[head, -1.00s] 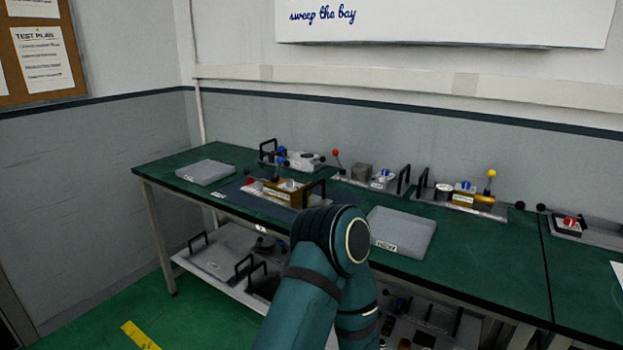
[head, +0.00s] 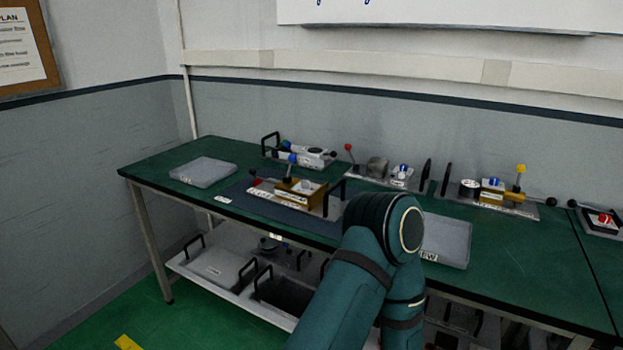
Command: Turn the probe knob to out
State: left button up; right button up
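A unit with a gold block (head: 297,197) sits on a dark mat on the green bench, with a blue-tipped lever, a red ball at its left and a black handle at its right. Behind it are a light grey unit (head: 308,157) and a unit with a small blue knob (head: 403,171). Another gold-and-grey unit (head: 500,194) with a blue knob and a yellow-tipped lever stands to the right. The labels are too small to read, so I cannot tell which knob is the probe knob. Neither gripper is in view; only a teal bend of my arm shows.
The green bench (head: 155,165) runs along the wall. A grey tray (head: 203,172) lies at its left, and another tray (head: 449,240) is partly behind my arm. A red-knobbed unit (head: 604,218) is at the far right. The lower shelf (head: 185,263) holds more handled units.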

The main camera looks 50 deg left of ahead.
aim_at(305, 184)
jog(key=j, duration=0.5)
jog(key=k+j+z, duration=0.1)
jog(key=j, duration=0.4)
jog(key=k+j+z, duration=0.1)
jog(key=j, duration=0.35)
jog(key=k+j, duration=0.1)
jog(key=j, duration=0.4)
